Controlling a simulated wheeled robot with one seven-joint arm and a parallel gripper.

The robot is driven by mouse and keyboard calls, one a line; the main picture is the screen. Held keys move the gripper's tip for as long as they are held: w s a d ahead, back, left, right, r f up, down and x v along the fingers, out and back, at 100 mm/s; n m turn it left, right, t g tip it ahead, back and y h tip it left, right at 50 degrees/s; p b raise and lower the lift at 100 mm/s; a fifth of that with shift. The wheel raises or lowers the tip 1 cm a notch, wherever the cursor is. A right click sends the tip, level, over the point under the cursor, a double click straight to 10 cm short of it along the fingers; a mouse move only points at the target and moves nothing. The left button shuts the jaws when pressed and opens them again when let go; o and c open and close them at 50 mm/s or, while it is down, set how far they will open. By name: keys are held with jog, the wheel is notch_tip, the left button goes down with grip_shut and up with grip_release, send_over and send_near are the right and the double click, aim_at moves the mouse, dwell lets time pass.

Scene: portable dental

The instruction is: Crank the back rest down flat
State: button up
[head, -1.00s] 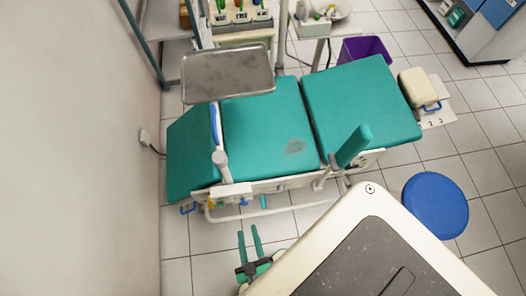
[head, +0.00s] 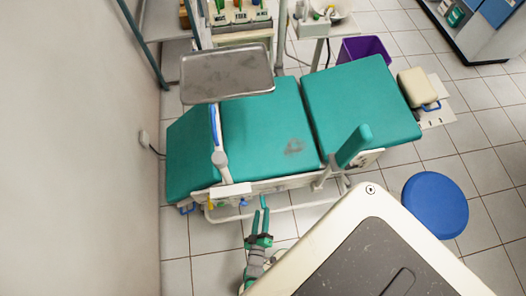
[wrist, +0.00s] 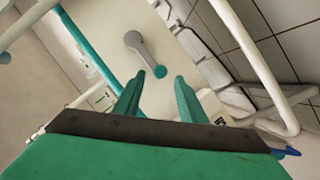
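The teal padded chair (head: 265,125) has three sections. The right section (head: 365,95), beside a cream pad, looks like the back rest and appears raised towards the camera. In the wrist view, a grey crank arm (wrist: 146,52) with a teal knob (wrist: 160,71) sits on a pale panel. The knob shows small at the chair's near edge (head: 263,201) in the head view. My gripper (head: 260,222) is low beside this edge, pointing at the chair. In the wrist view my gripper (wrist: 163,80) has its teal fingers apart and empty, with the knob just beyond the tips.
White tube rails (wrist: 255,65) run close to the right of my fingers. A metal tray (head: 228,73) hangs over the chair's left part. A blue round stool (head: 435,205) stands at right, a purple bin (head: 362,49) behind the chair. The wall is at left.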

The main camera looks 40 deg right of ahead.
aim_at(263, 204)
jog(key=x, duration=0.5)
jog(key=shift+w+d, duration=0.25)
grip_shut()
